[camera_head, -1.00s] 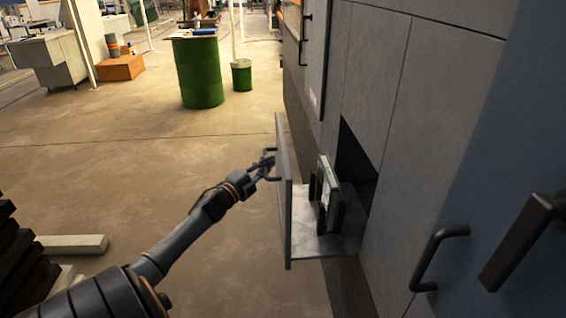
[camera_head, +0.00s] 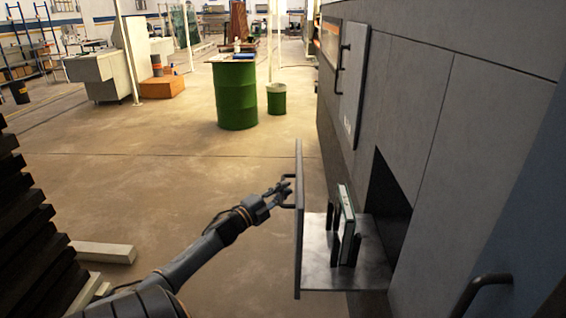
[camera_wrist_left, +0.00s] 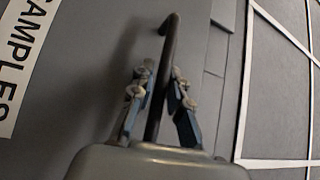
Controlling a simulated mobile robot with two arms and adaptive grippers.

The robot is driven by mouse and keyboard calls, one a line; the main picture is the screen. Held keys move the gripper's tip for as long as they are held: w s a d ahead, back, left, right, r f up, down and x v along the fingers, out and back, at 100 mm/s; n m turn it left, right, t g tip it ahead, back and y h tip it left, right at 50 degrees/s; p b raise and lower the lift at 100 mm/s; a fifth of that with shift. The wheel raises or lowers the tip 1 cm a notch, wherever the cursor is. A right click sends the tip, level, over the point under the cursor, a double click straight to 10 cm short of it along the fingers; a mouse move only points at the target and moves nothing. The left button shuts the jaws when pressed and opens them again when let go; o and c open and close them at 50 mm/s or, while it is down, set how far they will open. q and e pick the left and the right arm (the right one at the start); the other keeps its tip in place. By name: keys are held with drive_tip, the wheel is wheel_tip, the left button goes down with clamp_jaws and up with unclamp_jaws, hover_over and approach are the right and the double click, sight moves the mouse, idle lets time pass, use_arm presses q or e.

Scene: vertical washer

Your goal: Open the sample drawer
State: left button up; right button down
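The sample drawer stands out from the grey machine in the head view. Its flat grey front panel (camera_head: 299,225) is well clear of the dark opening, and its tray (camera_head: 318,268) shows behind it. My left gripper (camera_head: 284,192) is at the drawer's dark handle on the outer side of the panel. In the left wrist view the handle (camera_wrist_left: 167,55) runs between the two fingers of my left gripper (camera_wrist_left: 163,78), which are closed in on it. The panel (camera_wrist_left: 80,60) there has a white label reading "SAMPLES". My right gripper is not in view.
A slim upright item (camera_head: 347,225) stands in a dark holder on the tray. A dark stack (camera_head: 25,240) and a pale block (camera_head: 104,251) lie at left. A green drum (camera_head: 236,95) stands farther back. The floor between is open.

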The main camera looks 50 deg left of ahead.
use_arm(q)
drive_tip(key=shift+o, duration=1)
drive_tip(key=shift+s, duration=0.15)
drive_tip(key=s+d+f, duration=0.1)
drive_tip(key=s, duration=1)
drive_tip(key=shift+s+f, duration=0.3)
